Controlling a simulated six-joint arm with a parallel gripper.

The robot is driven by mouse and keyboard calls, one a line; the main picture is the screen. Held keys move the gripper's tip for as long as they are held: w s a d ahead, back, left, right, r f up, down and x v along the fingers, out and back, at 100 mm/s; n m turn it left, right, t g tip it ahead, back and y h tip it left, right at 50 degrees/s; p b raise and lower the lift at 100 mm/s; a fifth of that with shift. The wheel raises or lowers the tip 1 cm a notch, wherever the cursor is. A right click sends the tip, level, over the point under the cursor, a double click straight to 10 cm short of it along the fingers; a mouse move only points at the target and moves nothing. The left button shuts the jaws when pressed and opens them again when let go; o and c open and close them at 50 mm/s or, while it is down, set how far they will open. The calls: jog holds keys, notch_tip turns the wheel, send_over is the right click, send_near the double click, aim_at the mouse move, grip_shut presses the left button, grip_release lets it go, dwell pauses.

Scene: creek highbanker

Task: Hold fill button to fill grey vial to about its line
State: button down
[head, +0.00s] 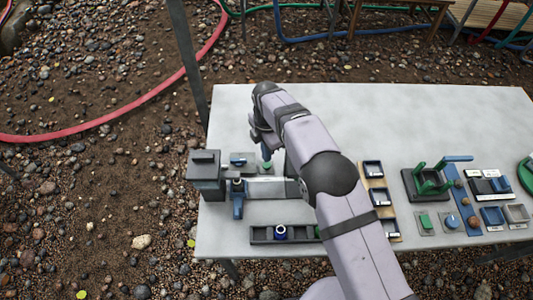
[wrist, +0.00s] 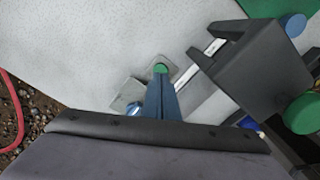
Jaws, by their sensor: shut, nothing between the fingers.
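A green button (wrist: 160,68) on a small grey plate lies right at the tips of my gripper (wrist: 162,80). The blue fingers are together with nothing between them; I cannot tell whether they touch or press the button. In the head view the gripper (head: 266,152) points down over the green button (head: 267,166), right of the dark grey dispenser block (head: 204,168). I cannot make out a grey vial or its line for certain. A dark rack (head: 262,235) near the front edge holds a blue-and-white ringed piece (head: 280,232).
A blue knob (head: 238,160) sits left of the button, with a blue handled part (head: 238,205) in front. A tan tray (head: 393,226) and a green stand (head: 428,180) are to the right. The table (head: 225,110) is clear at the back left.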

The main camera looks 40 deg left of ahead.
aim_at(267, 164)
notch_tip(267, 164, up, 6)
jog(key=p, duration=0.3)
jog(key=shift+f, duration=0.15)
jog(key=shift+f, duration=0.15)
jog(key=shift+f+b, duration=2.65)
jog(key=shift+f, duration=1.35)
jog(key=shift+f+b, duration=0.35)
jog(key=shift+f, duration=0.15)
dwell(1.0)
jog(key=shift+r+p, duration=0.7)
jog(key=shift+r, duration=0.5)
